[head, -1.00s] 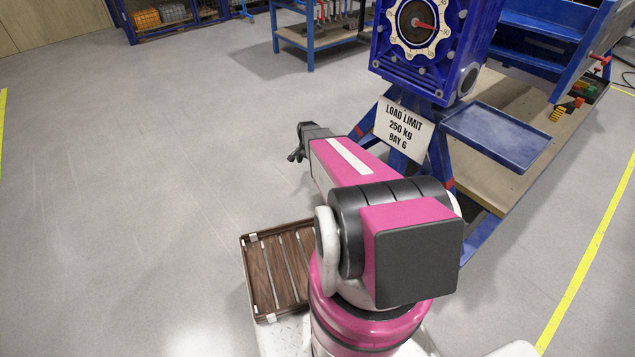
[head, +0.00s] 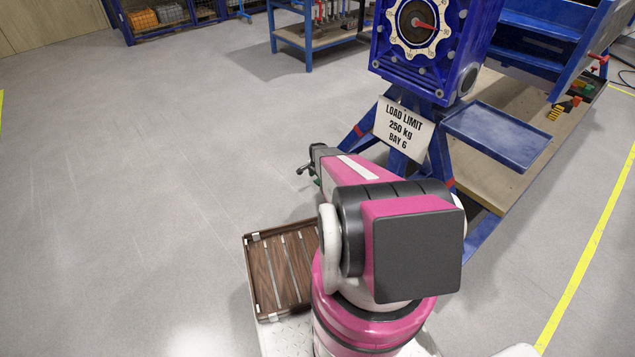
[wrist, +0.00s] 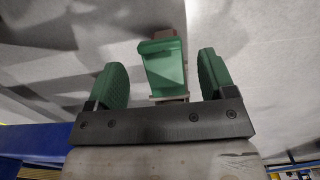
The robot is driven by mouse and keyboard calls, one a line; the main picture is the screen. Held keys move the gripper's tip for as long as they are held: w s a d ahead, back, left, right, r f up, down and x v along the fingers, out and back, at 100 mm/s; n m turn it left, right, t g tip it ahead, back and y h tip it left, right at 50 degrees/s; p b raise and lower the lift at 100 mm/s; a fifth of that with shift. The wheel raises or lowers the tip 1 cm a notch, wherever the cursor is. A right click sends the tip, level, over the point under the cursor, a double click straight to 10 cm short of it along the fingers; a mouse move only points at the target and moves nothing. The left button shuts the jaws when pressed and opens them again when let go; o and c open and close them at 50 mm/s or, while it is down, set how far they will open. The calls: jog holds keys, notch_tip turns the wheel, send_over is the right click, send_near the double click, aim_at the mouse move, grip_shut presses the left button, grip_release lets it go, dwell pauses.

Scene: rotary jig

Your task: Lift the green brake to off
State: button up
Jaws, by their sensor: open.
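In the wrist view, the green brake (wrist: 165,72) is a flat green piece with a raised lip, on a brownish stem. It lies between the two fingers of my gripper (wrist: 160,64), with a visible gap on each side. The fingers have dark green pads and stand apart. In the head view, my gripper (head: 308,170) is at the far end of my pink arm, left of the blue stand. A small green patch shows beside it there; I cannot tell whether it is the brake or a pad.
A blue jig housing (head: 463,50) with a cream dial (head: 408,50) stands on blue legs. A load limit sign (head: 402,128) hangs below it. A blue tray (head: 497,135) juts out at right. A slatted wooden tray (head: 250,262) is near my base. Floor at left is clear.

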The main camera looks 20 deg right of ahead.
jog(key=shift+f, duration=1.5)
jog(key=c, duration=1.3)
jog(key=shift+d+r+g+y, duration=0.15)
jog(key=shift+r+g+y, duration=0.45)
jog(key=shift+r+y, duration=0.6)
jog(key=shift+f, duration=0.2)
jog(key=o, duration=1.3)
jog(key=shift+r, duration=0.1)
